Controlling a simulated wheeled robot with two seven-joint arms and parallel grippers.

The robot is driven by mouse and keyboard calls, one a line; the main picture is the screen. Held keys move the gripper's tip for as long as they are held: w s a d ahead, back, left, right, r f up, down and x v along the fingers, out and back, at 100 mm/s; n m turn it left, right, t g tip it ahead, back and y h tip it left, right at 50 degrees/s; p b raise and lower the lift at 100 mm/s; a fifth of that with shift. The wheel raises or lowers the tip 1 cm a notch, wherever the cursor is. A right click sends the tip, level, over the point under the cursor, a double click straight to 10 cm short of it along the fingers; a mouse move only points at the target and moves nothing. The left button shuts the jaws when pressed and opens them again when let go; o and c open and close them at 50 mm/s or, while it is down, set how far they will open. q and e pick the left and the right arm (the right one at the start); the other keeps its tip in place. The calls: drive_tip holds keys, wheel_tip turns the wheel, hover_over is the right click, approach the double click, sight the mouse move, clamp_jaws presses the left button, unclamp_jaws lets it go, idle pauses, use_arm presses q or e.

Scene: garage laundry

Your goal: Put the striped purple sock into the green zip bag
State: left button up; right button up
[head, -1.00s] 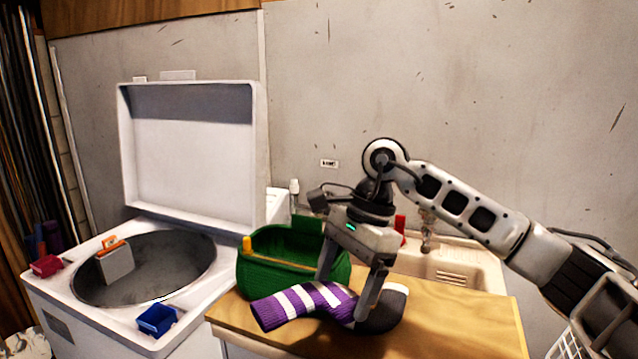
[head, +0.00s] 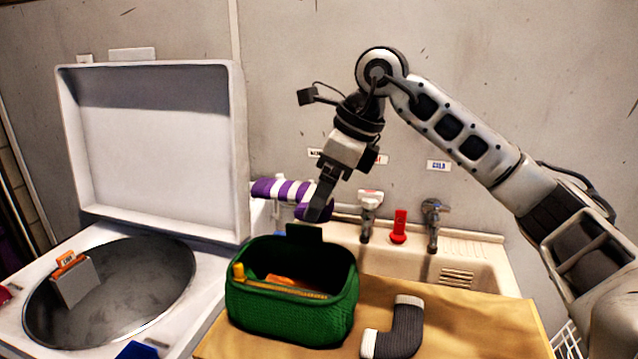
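The purple sock with white stripes (head: 283,190) is up in the air behind and above the green bag's back rim. My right gripper (head: 318,205) is shut on its right end, and the striped part sticks out to the left. The green zip bag (head: 290,315) stands open on the wooden counter, below the gripper. Something orange and a yellow strip show inside it, and a yellow tab (head: 238,272) is at its left rim. My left gripper is not in view.
A dark grey sock with white ends (head: 402,332) lies on the counter (head: 470,325) right of the bag. Behind are a sink (head: 470,265) with taps and a red object (head: 399,227). An open top-loading washer (head: 215,270) at left holds a grey box with an orange top (head: 75,280).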

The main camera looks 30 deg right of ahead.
wheel_tip(320, 180, down, 3)
drive_tip(key=shift+s+f+b, duration=0.1)
drive_tip(key=shift+f+b, duration=0.05)
drive_tip(key=shift+b, duration=0.9)
wheel_tip(320, 180, down, 2)
drive_tip(key=shift+f+b, duration=0.1)
drive_tip(key=shift+b, duration=0.85)
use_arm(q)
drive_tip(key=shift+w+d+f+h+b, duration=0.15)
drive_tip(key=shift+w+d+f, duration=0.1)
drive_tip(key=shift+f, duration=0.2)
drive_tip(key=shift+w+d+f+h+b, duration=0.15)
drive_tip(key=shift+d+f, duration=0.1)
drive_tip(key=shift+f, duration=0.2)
use_arm(e)
drive_tip(key=shift+f, duration=0.5)
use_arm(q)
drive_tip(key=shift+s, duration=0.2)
use_arm(e)
drive_tip(key=o, duration=0.9)
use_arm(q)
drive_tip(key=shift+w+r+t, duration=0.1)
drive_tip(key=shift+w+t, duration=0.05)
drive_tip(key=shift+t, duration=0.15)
